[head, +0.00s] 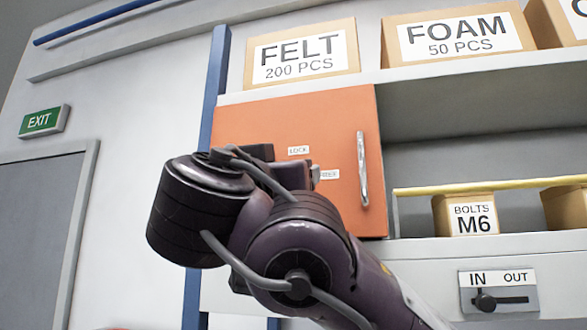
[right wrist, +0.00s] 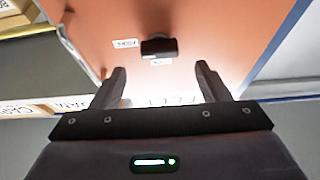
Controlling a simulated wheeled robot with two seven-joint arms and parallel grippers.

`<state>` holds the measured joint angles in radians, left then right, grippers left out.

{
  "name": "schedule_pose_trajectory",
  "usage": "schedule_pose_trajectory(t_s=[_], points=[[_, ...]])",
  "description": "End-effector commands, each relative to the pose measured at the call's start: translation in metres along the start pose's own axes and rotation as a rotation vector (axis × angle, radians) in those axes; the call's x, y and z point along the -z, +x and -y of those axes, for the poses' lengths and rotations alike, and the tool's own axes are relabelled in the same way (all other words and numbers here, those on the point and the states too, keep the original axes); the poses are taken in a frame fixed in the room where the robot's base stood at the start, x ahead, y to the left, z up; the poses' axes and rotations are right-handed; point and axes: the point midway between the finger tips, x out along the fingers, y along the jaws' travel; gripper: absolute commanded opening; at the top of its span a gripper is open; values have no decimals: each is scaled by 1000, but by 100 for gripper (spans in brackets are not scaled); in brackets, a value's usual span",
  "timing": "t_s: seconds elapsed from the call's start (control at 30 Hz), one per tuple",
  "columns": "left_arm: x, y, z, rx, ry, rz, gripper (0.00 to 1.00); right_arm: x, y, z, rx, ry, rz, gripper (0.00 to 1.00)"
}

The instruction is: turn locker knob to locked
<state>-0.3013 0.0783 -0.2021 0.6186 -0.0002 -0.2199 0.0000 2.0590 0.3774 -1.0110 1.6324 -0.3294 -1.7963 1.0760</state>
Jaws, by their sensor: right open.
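The orange locker door (head: 335,120) is shut, with a silver bar handle (head: 363,168) at its right. Its LOCK label (head: 299,150) and a second, partly covered label (head: 330,174) to the lower right show in the head view; my right arm hides most of the knob area there. In the right wrist view, which is upside down, the black knob (right wrist: 158,47) lies lengthwise across the picture, in line with the side label (right wrist: 125,43). The other label (right wrist: 160,62) is just below it. My right gripper (right wrist: 161,80) is open and empty, its fingertips short of the knob. My left gripper is out of view.
FELT (head: 303,55) and FOAM (head: 455,35) boxes stand on the shelf above. An M6 bolts box (head: 465,214) sits behind a yellow rail (head: 490,185) at right. An IN/OUT slider panel (head: 499,292) is below. A blue post (head: 213,95) borders the locker's left.

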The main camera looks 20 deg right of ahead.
Motion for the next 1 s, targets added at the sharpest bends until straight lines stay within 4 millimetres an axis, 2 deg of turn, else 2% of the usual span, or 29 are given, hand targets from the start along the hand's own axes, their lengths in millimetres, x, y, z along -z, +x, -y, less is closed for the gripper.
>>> schedule_pose_trajectory(t_s=[0.03,0.1,0.3,0.47,0.7,1.0], points=[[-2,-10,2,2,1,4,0,4,12,-1,-3,-2,3,69],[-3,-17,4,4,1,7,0,5,24,-1,-3,-3,2,69],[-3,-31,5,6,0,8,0,3,51,0,-2,-4,2,69],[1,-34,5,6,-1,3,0,1,59,0,1,-2,1,69],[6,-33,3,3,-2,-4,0,-1,59,0,2,-2,1,69],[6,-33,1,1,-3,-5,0,0,59,0,1,-2,2,31]])
